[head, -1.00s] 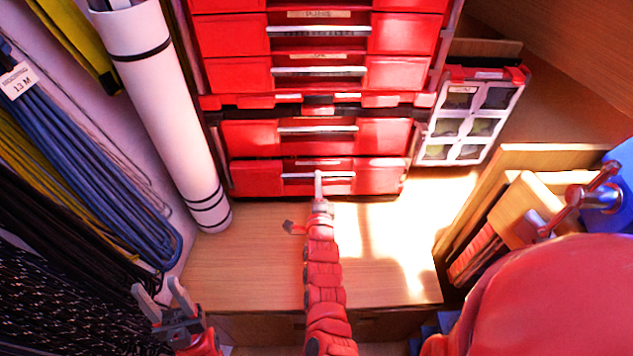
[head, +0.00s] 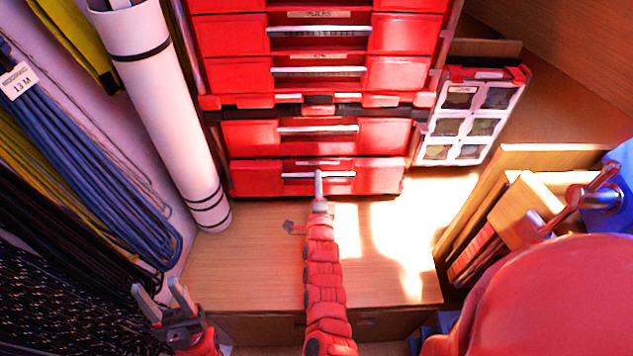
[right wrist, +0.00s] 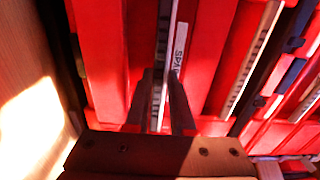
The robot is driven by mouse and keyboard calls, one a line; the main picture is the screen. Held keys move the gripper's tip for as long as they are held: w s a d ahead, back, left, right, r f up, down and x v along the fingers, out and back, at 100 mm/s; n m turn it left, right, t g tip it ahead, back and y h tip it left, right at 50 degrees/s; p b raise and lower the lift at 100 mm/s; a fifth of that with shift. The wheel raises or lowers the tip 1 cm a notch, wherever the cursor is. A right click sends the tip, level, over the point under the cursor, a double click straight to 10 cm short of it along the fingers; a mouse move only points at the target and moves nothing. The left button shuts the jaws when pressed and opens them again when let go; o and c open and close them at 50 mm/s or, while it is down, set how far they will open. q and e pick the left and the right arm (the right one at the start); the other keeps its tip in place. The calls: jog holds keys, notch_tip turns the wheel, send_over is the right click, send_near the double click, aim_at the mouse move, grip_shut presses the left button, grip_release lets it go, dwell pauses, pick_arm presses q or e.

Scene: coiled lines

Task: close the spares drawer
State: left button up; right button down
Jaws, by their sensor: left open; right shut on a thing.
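The spares drawer (head: 245,178) is the red bottom drawer of the stack in the head view, with a pale bar handle (head: 341,174). In the right wrist view its label (right wrist: 179,50) reads "SPA", the rest hidden by a finger. My right gripper (head: 319,176) is shut on the handle, near its middle. The wrist view shows its two dark fingers on either side of the handle bar (right wrist: 162,50). I cannot tell how far the drawer stands out. My left gripper (head: 161,294) is open and empty at the lower left, away from the drawer.
Other red drawers (head: 238,135) are stacked above. A white roll (head: 165,110) leans at the left beside hanging blue coils (head: 90,140). A compartment case (head: 472,120) stands at the right. The wooden surface (head: 240,255) below is mostly clear.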

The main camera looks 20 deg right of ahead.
jog(key=shift+r, duration=0.15)
jog(key=b+x, duration=0.3)
jog(key=x, duration=0.1)
jog(key=shift+r, duration=0.15)
jog(key=c, duration=0.8)
grip_release()
jog(key=shift+w, duration=0.15)
jog(key=shift+o, duration=0.2)
jog(key=shift+s+a+f, duration=0.2)
jog(key=shift+s+f, duration=0.05)
jog(key=shift+s, duration=0.3)
jog(key=p+v, duration=0.1)
jog(key=v, duration=1.5)
jog(key=shift+s+r, duration=0.15)
jog(key=shift+s, duration=0.1)
